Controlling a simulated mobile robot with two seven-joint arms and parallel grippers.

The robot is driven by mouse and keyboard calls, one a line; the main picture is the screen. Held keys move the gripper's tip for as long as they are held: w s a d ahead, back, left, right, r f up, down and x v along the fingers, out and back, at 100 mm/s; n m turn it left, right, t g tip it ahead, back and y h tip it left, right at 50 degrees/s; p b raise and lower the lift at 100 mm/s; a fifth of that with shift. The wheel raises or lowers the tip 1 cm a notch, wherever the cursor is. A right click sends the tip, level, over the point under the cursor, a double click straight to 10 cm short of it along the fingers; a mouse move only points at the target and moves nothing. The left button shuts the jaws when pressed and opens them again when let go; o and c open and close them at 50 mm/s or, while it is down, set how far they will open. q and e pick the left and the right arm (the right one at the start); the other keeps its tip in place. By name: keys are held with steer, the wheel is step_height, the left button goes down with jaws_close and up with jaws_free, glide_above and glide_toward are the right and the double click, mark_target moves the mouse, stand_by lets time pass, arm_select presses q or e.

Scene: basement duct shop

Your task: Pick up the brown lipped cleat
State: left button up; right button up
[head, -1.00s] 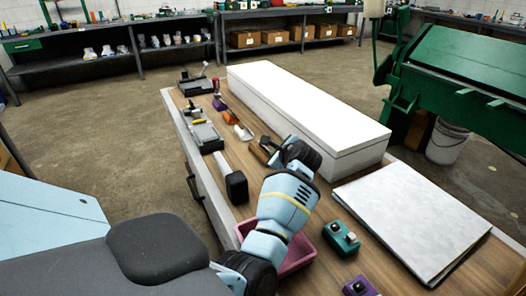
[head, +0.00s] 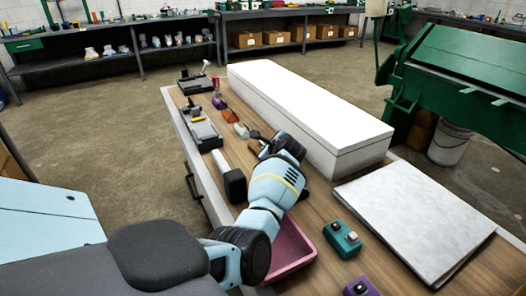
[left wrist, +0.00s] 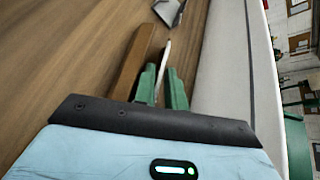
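The brown lipped cleat (left wrist: 133,62) shows in the left wrist view as a long brown bar on the wooden bench top, with a thin pale upright strip (left wrist: 165,58) close to its right. I cannot tell whether the strip is part of it. My left gripper (left wrist: 162,82) has two green fingers, slightly apart, with the strip between them; the left finger is right beside the brown bar. In the head view my left gripper (head: 259,143) is low over the bench beside the long white box, and the wrist mostly hides the cleat. My right gripper is not in view.
A long white box (head: 310,110) runs along the right of the gripper. A black-headed mallet (head: 234,185), a pink tray (head: 292,250), a teal block (head: 342,238), a purple block (head: 361,287) and a pale slab (head: 415,220) are nearer. Tools lie farther along the bench (head: 325,200).

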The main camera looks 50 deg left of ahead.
arm_select(q)
steer(key=shift+c, duration=0.4)
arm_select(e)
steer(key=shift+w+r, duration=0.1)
arm_select(q)
jaws_close()
steer(key=shift+r, duration=0.1)
